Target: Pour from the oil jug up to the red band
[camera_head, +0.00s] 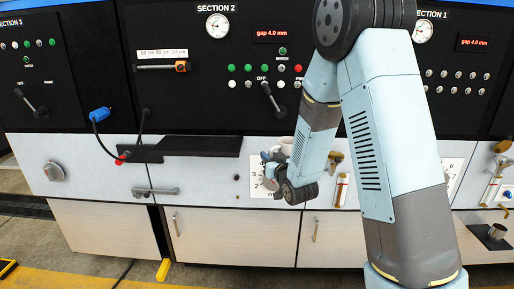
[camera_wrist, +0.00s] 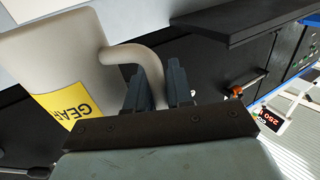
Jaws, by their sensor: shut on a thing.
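The oil jug (camera_wrist: 48,52) is a beige vessel with a yellow label (camera_wrist: 68,104) reading "GEAR". It fills the left of the wrist view, and its curved handle (camera_wrist: 128,53) runs between my fingers. My gripper (camera_wrist: 158,82) is shut on that handle. In the head view, my gripper (camera_head: 270,168) is in front of the section 2 panel, and a pale part of the jug (camera_head: 287,144) shows beside my arm. My forearm hides much of it. A slim sight gauge (camera_head: 342,189) with reddish marks is right of my gripper; its level cannot be read.
A black shelf (camera_head: 200,145) juts out left of my gripper, and a blue plug (camera_head: 99,114) on a cable hangs farther left. A metal cup (camera_head: 497,232) stands on a dark bracket at the far right.

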